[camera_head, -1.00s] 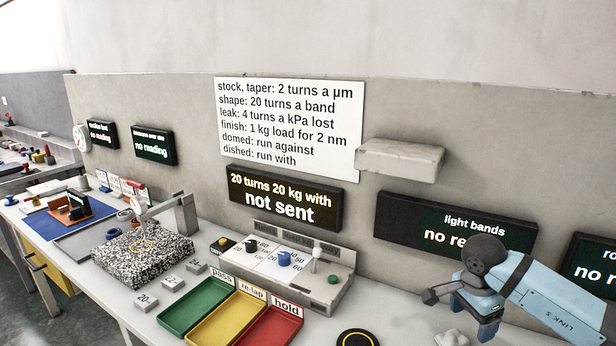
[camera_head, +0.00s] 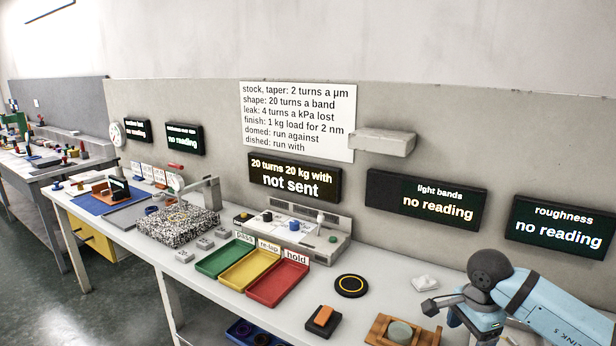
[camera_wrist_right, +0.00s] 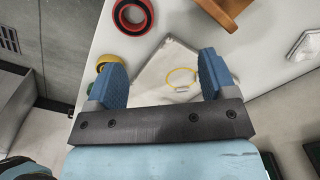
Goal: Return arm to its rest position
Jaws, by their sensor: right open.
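My right arm (camera_head: 545,305) comes in from the right in the head view, bent above the right end of the bench. Its jaws are hard to make out there. In the right wrist view my right gripper (camera_wrist_right: 162,78) is open, with its two blue fingers wide apart and nothing between them. Beyond the fingers is a pale square plate (camera_wrist_right: 155,72) with a yellow ring mark; its distance from the fingers is unclear. My left gripper is in neither view.
The bench holds green (camera_head: 222,257), yellow (camera_head: 250,270) and red (camera_head: 277,284) trays, a speckled block (camera_head: 178,224), a black disc (camera_head: 351,286) and a wooden fixture (camera_head: 380,330). A dark red ring (camera_wrist_right: 120,12) shows in the wrist view. Displays line the back wall.

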